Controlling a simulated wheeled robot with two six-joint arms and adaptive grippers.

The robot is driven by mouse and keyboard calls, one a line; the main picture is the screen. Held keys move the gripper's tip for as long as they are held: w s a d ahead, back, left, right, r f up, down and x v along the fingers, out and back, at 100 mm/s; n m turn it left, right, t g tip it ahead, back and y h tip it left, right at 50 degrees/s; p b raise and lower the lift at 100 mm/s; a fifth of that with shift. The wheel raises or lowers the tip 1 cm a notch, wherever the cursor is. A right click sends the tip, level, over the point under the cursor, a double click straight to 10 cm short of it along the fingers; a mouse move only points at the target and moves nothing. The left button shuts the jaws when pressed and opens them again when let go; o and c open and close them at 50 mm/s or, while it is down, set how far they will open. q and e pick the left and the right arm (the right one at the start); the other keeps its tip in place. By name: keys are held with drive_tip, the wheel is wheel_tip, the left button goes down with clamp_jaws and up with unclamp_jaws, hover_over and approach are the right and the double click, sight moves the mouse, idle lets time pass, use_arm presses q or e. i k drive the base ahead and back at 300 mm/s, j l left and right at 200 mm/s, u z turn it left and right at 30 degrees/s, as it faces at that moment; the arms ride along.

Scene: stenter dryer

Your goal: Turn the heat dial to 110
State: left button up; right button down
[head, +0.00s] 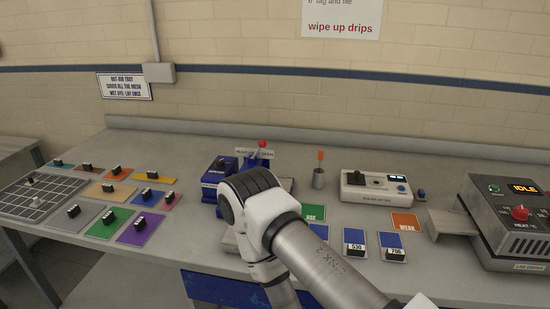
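The heat dial (520,212) is a red knob on the front of the grey lab dryer (490,231) at the right edge of the head view. "HEAT °C" is printed below it. Its scale is too small to read, so I cannot tell where it points. The dryer's display (522,188) reads "IDLE" in orange. A green button or lamp sits left of the display. Nothing touches the dial. Neither of my grippers shows; one of my arms crosses the lower middle, its end out of the picture.
A flat grey tray (452,222) juts from the dryer's left side. Left of it lie an orange "WEAK" card (407,219) and blue cards. A white instrument (375,190) stands behind them. Several colour cards and a gridded board (40,196) lie at the left.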

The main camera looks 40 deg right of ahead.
sight(520, 214)
drive_tip(key=z, duration=1.8)
